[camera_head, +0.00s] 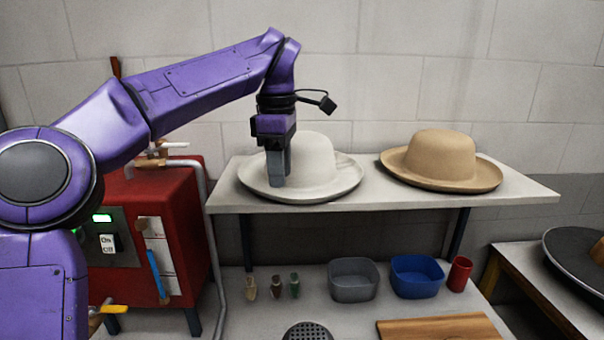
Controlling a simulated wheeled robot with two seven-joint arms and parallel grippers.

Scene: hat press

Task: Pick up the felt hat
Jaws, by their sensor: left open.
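A white felt hat (318,165) with a wide brim sits on the left part of the upper shelf. A tan felt hat (440,160) sits on the right part of the same shelf. My left gripper (277,178) points down over the left side of the white hat, in front of its crown and near its brim. It is open, and its fingers overlap in this view. I cannot tell whether the fingers touch the brim. My right gripper is not in view.
The shelf (390,202) has bare room between and beside the hats. Below are a grey bin (353,279), a blue bin (417,277), a red cup (459,273) and a wooden board (437,329). A red machine (180,225) stands at left. A dark round plate (575,262) is at right.

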